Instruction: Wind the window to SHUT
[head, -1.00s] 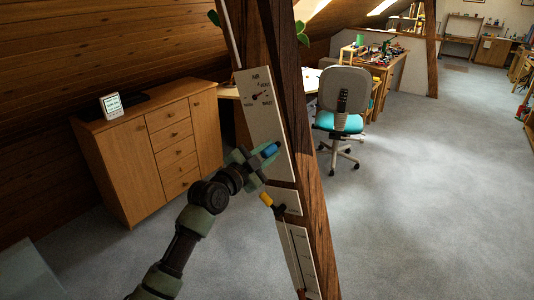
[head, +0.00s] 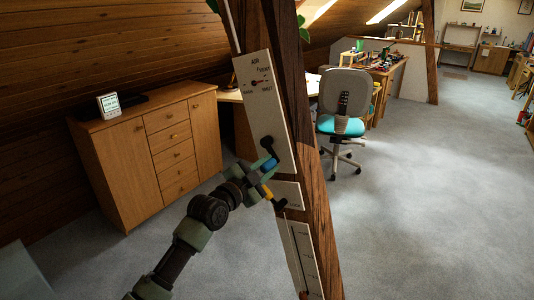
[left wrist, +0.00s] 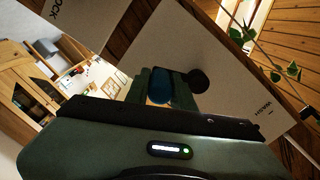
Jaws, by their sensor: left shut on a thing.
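A white panel (head: 268,115) is fixed on the slanting timber brace. It carries a dial (head: 261,82) with a small red pointer; its labels are too small to read surely. Below it is a crank with a black hub (head: 267,142) and a blue handle (head: 270,163). My left gripper (head: 264,167) is shut on the blue handle, just below the hub. In the left wrist view the blue handle (left wrist: 160,88) sits between the fingers, with the black hub (left wrist: 198,80) beside it. The window itself cannot be made out. My right gripper is out of view.
A yellow handle (head: 267,192) sits close below my left gripper, on a lower plate. Another plate with a slotted scale (head: 301,255) is further down the brace. A wooden cabinet (head: 158,155) stands left, an office chair (head: 343,105) right. The carpet at right is clear.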

